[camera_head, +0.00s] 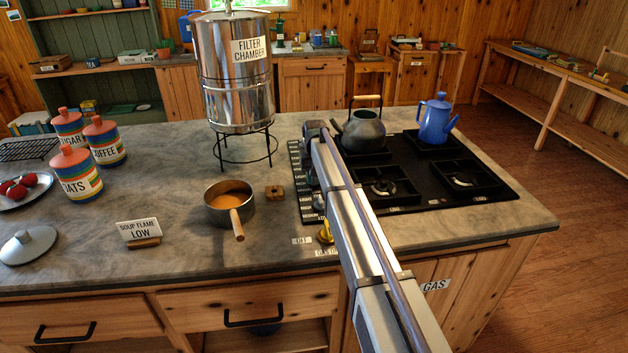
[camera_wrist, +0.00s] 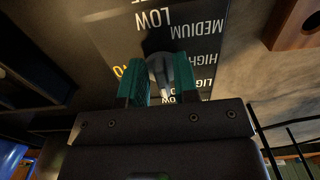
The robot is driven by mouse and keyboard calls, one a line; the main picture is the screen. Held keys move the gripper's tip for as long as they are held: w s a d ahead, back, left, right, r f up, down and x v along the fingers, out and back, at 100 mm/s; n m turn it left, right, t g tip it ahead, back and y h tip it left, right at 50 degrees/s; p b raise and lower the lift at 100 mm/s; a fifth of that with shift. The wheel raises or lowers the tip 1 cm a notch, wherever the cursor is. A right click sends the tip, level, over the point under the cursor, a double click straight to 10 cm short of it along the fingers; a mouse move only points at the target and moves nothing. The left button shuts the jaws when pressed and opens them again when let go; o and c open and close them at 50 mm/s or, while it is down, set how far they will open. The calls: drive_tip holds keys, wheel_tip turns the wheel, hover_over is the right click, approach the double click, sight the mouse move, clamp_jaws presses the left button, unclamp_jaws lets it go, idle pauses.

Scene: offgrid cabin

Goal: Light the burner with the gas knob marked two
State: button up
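The gas knob (camera_wrist: 157,66) is grey and sits between my gripper's teal fingers (camera_wrist: 160,82) in the wrist view. The fingers appear closed against its two sides. In the head view, my arm hides this knob and my fingertips at the far left end of the black stove (camera_head: 420,204). I see no flame on the front burners (camera_head: 382,188) (camera_head: 462,181).
A dark kettle (camera_head: 364,133) and a blue coffee pot (camera_head: 436,122) stand on the rear burners. The filter chamber (camera_head: 232,75) stands on a wire stand left of my gripper. A soup pan (camera_head: 222,210) and a small wooden block (camera_head: 275,193) sit on the counter.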

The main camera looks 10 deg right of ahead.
clamp_jaws()
drive_tip(key=shift+d+n, duration=0.15)
drive_tip(key=shift+n, duration=0.85)
drive_tip(key=shift+d+n, duration=0.1)
drive_tip(key=shift+n, duration=0.9)
drive_tip(key=n, duration=0.2)
drive_tip(key=shift+w+d+n, duration=0.1)
drive_tip(key=shift+d+n, duration=0.05)
drive_tip(key=shift+n, duration=0.25)
drive_tip(key=shift+w+d+n, duration=0.1)
drive_tip(key=shift+d+n, duration=0.05)
drive_tip(key=shift+n, duration=0.95)
drive_tip(key=shift+o, duration=1.2)
unclamp_jaws()
drive_tip(key=shift+r, duration=0.1)
